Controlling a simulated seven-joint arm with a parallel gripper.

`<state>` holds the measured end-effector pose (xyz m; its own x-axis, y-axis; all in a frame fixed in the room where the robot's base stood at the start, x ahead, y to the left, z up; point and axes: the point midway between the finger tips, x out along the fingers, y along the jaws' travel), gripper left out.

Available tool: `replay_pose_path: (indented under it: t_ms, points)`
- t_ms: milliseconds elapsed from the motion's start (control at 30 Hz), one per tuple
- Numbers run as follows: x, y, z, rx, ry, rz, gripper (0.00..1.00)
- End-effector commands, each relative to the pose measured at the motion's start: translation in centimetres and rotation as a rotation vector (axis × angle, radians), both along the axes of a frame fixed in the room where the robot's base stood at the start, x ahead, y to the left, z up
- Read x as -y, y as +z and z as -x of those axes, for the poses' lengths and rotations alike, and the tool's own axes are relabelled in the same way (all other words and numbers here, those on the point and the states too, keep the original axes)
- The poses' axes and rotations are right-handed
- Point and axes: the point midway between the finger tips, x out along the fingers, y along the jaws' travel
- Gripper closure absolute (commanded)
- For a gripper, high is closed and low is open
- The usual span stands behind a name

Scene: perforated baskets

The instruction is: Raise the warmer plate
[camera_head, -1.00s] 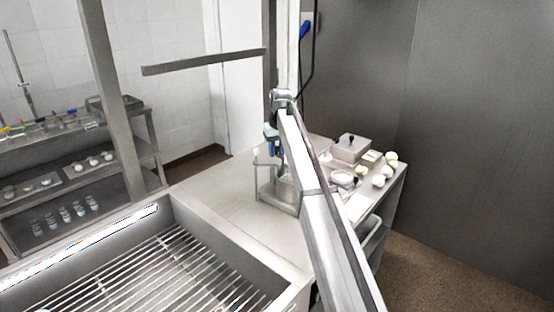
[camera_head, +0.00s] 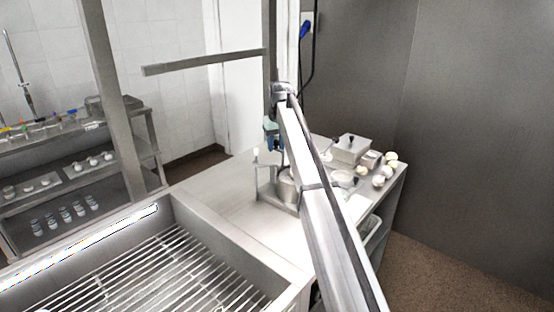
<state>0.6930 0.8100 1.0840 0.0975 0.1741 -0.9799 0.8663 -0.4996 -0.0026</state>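A small metal stand (camera_head: 266,190) sits on the steel table, with an upright frame and a white-tipped post at its left. A round metal vessel (camera_head: 287,188) is at its right side, partly behind my arm. I cannot make out which part is the warmer plate. My arm reaches from the bottom right up to a joint above the stand, then down. My gripper (camera_head: 272,142) seems to be the dark and bluish end just above the stand. It is too small and too covered to show its fingers or whether it touches anything.
The steel table (camera_head: 215,187) is bare left of the stand. At its right are a lidded metal box (camera_head: 350,148) and several round pale items (camera_head: 384,172). A deep basin with a wire rack (camera_head: 150,270) fills the front left. A shelf unit (camera_head: 75,170) stands behind.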

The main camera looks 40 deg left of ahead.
Motion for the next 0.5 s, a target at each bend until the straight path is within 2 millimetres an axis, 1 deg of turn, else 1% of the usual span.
replay_pose_path:
  t_ms: [33,167,200,500]
  points:
    - [-0.10,-0.09,0.30,-0.004,0.003,0.000,0.65]
    - [-0.04,-0.12,0.18,-0.003,0.001,0.001,0.52]
    - [-0.02,-0.12,0.15,-0.003,0.001,0.001,0.51]
    - [0.04,0.05,-0.02,0.000,0.000,0.001,0.51]
